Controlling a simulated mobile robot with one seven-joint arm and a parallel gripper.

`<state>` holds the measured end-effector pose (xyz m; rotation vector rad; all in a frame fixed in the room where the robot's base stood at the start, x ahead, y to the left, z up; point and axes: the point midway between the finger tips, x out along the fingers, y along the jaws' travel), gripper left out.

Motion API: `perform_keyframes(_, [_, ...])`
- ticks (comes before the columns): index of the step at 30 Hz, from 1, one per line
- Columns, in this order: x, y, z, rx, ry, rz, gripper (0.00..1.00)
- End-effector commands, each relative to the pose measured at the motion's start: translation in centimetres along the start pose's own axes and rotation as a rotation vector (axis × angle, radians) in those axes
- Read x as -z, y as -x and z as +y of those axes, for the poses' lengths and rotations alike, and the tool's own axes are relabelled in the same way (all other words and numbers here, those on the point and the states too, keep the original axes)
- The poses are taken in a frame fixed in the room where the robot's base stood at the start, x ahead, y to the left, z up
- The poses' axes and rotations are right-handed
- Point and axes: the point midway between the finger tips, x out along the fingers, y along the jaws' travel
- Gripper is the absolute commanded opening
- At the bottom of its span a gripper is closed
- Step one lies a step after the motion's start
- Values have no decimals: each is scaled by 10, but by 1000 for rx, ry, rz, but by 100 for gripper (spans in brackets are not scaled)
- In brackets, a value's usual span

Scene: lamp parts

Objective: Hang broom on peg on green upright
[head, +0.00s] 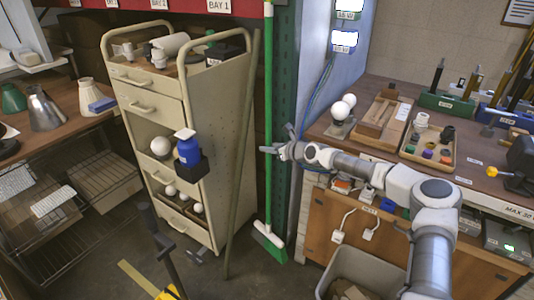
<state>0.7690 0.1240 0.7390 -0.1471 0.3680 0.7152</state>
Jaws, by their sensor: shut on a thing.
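The broom has a long green handle (268,85) and a green head with a white collar (270,242) at the bottom. It stands close to upright in the middle of the head view, its head low near the floor; I cannot tell if it touches. The dark green upright (286,60) is right behind and to the right of the handle. I cannot make out the peg. My gripper (268,150) reaches in from the right and is shut on the broom handle at about mid-height.
A beige cart (150,95) stands left of the broom, with a long beige pole (241,160) leaning by it. A workbench (470,170) with trays and lamp parts is on the right. A grey bin (335,270) stands in front of it. Some floor is clear below the broom.

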Motion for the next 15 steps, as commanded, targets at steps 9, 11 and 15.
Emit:
perform_keyframes(9, [-1,-4,-14,5,-3,-6,0])
perform_keyframes(11, [0,-5,-17,4,-2,-4,0])
perform_keyframes(15, [3,-7,-22,3,-2,-4,0])
